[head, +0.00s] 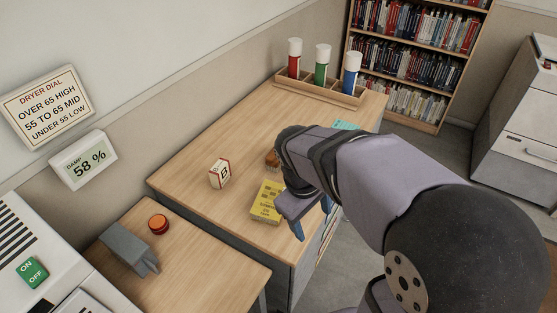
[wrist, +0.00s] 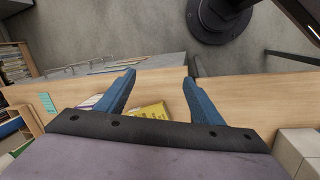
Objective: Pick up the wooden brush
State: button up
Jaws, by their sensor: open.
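I cannot clearly make out a wooden brush. A small brown thing (head: 272,160) on the table, partly hidden by my arm in the head view, may be the brush. My gripper (head: 312,216) is open and empty, with its blue fingers near the table's front edge, to the right of a yellow booklet (head: 265,203). In the wrist view my gripper (wrist: 159,76) has its fingers spread above the table edge. The yellow booklet (wrist: 150,113) shows there between and behind them. No brush shows in that view.
A white box marked B (head: 220,173) stands on the wooden table (head: 205,150). A wooden rack (head: 325,92) with red, green and blue tubes stands at the back. A lower table holds an orange-red button (head: 158,224) and a grey device (head: 128,250). A wall display (head: 84,161) reads DAMP 58%.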

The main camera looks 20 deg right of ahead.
jog(key=w+d+f+n+t+h+b, duration=0.1)
jog(key=w+n+t+h+b, duration=0.15)
jog(key=w+n, duration=0.4)
jog(key=w+d+f+n+t+h+b, duration=0.15)
jog(key=w+n+b, duration=0.25)
jog(key=w, duration=0.6)
jog(key=w+a+r+n+t+h+b, duration=0.1)
jog(key=w+a+n+t+b, duration=0.2)
jog(key=w+n, duration=0.45)
jog(key=w+a+r+n+t+h+b, duration=0.2)
jog(key=w+n, duration=0.2)
jog(key=w, duration=0.6)
jog(key=f, duration=1.1)
jog(key=shift+s, duration=0.35)
jog(key=shift+f, duration=0.4)
jog(key=shift+r+p+x, duration=0.15)
jog(key=shift+p+x, duration=0.35)
jog(key=shift+x, duration=1.3)
jog(key=shift+r+p+x, duration=0.1)
jog(key=shift+p+x, duration=0.4)
jog(key=shift+x, duration=1.3)
jog(key=shift+w, duration=0.15)
jog(key=c, duration=1.2)
